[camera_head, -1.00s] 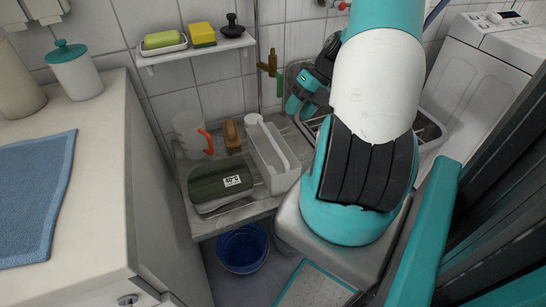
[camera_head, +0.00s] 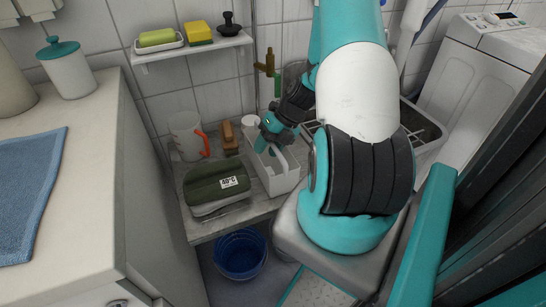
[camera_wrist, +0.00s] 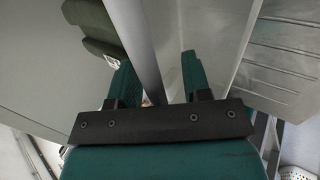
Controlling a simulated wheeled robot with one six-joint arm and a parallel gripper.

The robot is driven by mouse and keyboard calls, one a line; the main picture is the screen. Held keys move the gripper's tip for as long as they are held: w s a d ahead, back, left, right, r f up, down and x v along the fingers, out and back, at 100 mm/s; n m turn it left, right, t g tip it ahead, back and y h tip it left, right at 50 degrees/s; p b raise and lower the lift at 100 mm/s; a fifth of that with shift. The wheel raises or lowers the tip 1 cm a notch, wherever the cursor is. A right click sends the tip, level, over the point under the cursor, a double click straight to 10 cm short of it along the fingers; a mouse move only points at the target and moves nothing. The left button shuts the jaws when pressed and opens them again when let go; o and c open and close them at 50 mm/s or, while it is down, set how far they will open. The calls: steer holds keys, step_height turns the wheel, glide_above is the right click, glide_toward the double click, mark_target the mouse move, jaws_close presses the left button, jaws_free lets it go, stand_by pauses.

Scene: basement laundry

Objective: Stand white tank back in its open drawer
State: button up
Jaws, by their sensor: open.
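The white tank (camera_head: 276,180) is a long open box with a raised bar along it. It stands on the grey counter beside the dark green pouch. My gripper (camera_head: 270,142) is at the far part of the tank's top, over its opening. In the wrist view the open fingers (camera_wrist: 158,75) stand on either side of a pale narrow bar of the tank (camera_wrist: 142,45). I cannot tell whether either finger touches it. No open drawer can be made out in these views.
The green pouch (camera_head: 217,183) lies left of the tank. A clear jug (camera_head: 187,137) with an orange handle and a wooden brush (camera_head: 228,137) stand behind. A small shelf (camera_head: 190,48) hangs above. A blue bucket (camera_head: 240,254) stands below. A white washer (camera_head: 480,75) is at right.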

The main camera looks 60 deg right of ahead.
steer(key=shift+c, duration=0.2)
jaws_close()
step_height(320, 180, up, 20)
steer(key=p, duration=0.5)
steer(key=shift+d, duration=0.1)
